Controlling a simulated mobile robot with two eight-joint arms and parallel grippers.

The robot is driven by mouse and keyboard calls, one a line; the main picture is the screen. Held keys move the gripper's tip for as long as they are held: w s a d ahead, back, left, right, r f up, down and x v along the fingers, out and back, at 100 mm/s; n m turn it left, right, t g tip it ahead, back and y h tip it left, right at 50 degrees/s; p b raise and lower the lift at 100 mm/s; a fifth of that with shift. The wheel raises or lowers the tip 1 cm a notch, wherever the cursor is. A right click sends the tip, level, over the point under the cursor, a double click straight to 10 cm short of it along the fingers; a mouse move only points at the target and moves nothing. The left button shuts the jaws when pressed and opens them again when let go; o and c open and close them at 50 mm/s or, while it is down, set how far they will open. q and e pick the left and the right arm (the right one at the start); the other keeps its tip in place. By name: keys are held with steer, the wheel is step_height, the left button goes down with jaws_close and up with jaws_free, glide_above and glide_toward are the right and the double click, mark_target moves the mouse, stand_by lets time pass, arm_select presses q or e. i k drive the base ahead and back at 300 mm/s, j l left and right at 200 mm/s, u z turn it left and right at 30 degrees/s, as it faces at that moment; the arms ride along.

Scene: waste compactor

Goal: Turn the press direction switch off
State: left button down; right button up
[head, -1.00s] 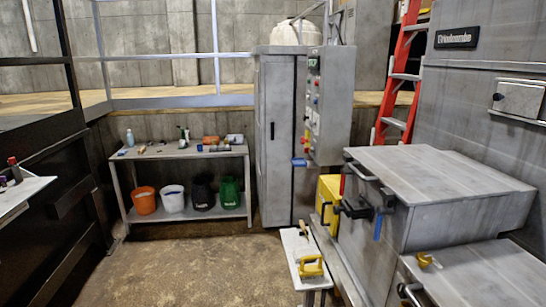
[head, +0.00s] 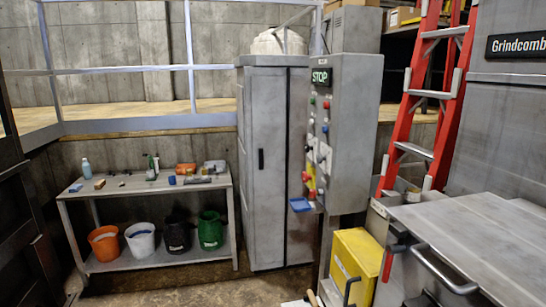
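A grey control panel (head: 346,125) stands right of centre in the head view, beside a tall grey cabinet (head: 262,165). Its left-facing side carries a STOP sign (head: 320,77) at the top and several knobs, buttons and switches below, seen at a steep angle. Red and yellow parts (head: 309,184) sit low on that side. Which control is the press direction switch, and its setting, I cannot tell at this size. Neither gripper is in view.
A shelf table (head: 150,192) with small items and several buckets stands at the left. A yellow box (head: 354,262) is on the floor below the panel. A red ladder (head: 428,95) and a grey machine (head: 480,240) are at the right. Bare floor shows at the front.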

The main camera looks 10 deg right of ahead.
mark_target(307, 148)
steer(key=i, duration=0.8)
steer(key=i+j+z, duration=0.15)
steer(key=i, duration=0.7)
